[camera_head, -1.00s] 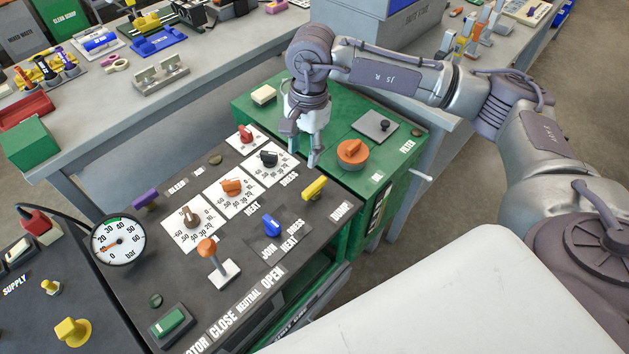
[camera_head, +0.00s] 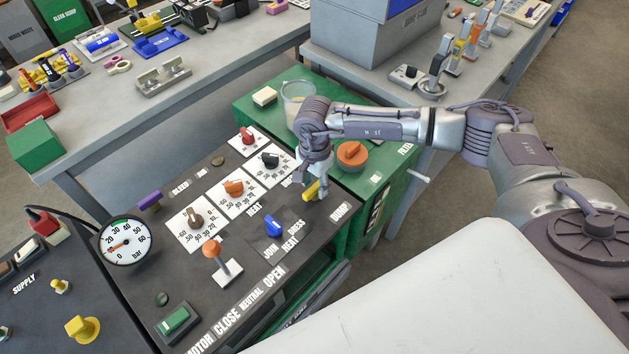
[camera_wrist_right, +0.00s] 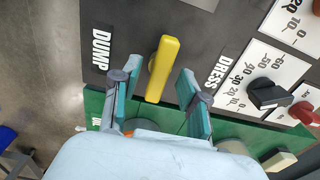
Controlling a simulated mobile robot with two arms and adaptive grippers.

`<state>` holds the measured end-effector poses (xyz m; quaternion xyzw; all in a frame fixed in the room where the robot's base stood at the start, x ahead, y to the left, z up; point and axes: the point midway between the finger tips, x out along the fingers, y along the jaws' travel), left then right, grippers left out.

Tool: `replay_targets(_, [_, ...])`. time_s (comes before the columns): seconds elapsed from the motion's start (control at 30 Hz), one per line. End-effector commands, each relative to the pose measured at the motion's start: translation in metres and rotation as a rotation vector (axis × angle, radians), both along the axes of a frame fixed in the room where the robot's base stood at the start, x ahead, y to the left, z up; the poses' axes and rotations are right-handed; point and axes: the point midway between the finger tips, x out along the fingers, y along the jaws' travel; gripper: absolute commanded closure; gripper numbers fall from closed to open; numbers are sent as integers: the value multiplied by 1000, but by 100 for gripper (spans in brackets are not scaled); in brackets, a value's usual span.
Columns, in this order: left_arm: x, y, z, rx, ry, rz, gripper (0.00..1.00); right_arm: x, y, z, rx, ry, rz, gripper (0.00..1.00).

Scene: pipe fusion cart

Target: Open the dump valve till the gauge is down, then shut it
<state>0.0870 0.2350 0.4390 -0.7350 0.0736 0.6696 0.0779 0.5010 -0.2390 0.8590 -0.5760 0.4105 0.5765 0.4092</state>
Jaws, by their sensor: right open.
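The dump valve's yellow handle (camera_head: 311,190) is at the right edge of the dark control panel, beside the DUMP label (camera_head: 340,211). In the right wrist view the yellow handle (camera_wrist_right: 162,70) stands between the two fingers, with gaps on both sides. My right gripper (camera_head: 316,192) is open, pointing down at the handle; it also shows in the wrist view (camera_wrist_right: 154,80). My left gripper is out of view.
A blue knob (camera_head: 272,225), an orange-topped lever (camera_head: 212,248) and a black knob (camera_head: 270,160) stand on the panel nearby. An orange knob (camera_head: 352,154) and a clear beaker (camera_head: 297,98) are on the green cabinet behind. A pale flat surface (camera_head: 430,290) fills the front.

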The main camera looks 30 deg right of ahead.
Motion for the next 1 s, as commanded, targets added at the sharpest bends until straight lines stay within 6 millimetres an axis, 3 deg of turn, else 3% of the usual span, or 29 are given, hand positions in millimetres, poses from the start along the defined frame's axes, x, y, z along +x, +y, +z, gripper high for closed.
replay_targets(0.3, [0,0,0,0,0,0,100,0,0,-4,0,-1,1,56])
replay_targets(0.6, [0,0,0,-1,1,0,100,0,0,-3,0,-1,0,100])
replay_targets(1.0, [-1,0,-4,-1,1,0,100,0,0,-4,0,-1,-50,100])
